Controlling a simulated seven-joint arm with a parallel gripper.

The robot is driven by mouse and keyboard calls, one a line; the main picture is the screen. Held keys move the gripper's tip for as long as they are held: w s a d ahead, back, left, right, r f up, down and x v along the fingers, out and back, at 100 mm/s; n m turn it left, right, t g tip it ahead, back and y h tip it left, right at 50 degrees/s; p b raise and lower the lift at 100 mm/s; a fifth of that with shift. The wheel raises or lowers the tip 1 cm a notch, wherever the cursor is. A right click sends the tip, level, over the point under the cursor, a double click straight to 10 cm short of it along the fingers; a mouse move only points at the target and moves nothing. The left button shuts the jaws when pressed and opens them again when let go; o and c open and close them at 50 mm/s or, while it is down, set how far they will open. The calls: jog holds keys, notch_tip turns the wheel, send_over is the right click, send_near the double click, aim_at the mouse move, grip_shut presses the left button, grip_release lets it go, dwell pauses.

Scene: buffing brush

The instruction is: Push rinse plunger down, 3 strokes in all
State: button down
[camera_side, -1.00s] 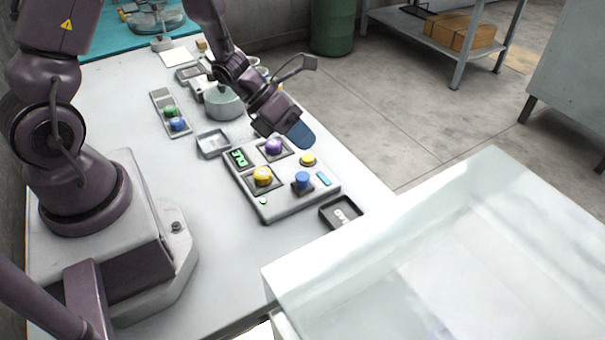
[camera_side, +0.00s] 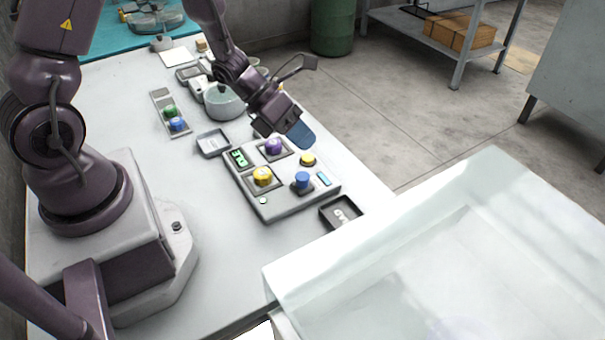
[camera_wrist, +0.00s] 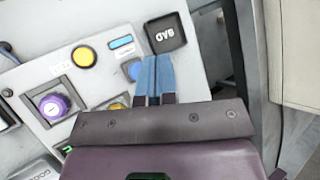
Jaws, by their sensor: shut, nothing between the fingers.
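A grey control panel (camera_side: 283,203) carries a purple knob (camera_side: 273,146), a large yellow knob (camera_side: 262,176), a blue plunger-like knob (camera_side: 302,180) and a small yellow button (camera_side: 308,159). I cannot read which one is marked rinse. My gripper (camera_side: 301,135) is shut and empty, its blue fingers above the panel's far side, apart from the knobs. In the wrist view, the shut fingers (camera_wrist: 155,75) partly cover the blue knob (camera_wrist: 131,70). The purple knob (camera_wrist: 54,105) and small yellow button (camera_wrist: 83,57) show to their left. The large yellow knob is mostly hidden there.
A black tray (camera_side: 354,210) stands by the panel's right corner, and a grey tray (camera_side: 228,145) behind its left side. A strip with green and blue knobs (camera_side: 158,95) lies farther left. A large pale translucent box (camera_side: 395,235) fills the right foreground.

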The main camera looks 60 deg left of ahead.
aim_at(302, 173)
notch_tip(302, 173, up, 4)
jog(key=shift+f, duration=0.1)
jog(key=shift+f, duration=0.1)
jog(key=shift+f, duration=4.35)
jog(key=shift+f, duration=0.15)
jog(key=shift+f, duration=0.25)
jog(key=shift+f, duration=0.8)
jog(key=shift+r, duration=1.25)
